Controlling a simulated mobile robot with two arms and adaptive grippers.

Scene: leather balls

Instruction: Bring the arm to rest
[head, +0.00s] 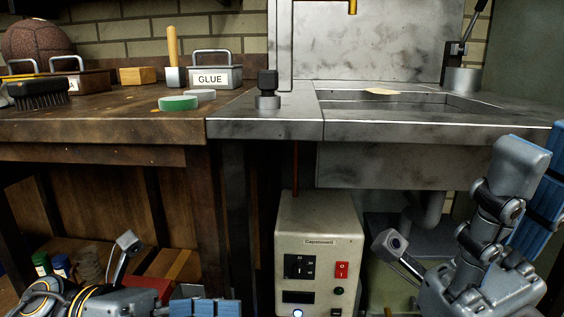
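Parts of my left arm and gripper (165,280) rise from the bottom left edge, in front of the space under the wooden bench. The rest is cut off by the frame. My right gripper (490,240), grey with blue pads, is at the lower right, in front of the sink unit. Part of it lies past the right edge. I see no object held in either gripper, but the cut-off views do not show whether they are open or shut.
The wooden bench (120,127) holds a brown leather ball (38,42), a brush (38,93), a glue box (212,79) and a green disc (178,103). A metal sink counter (265,129) adjoins it at right. A beige power box (318,230) stands below, between my arms.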

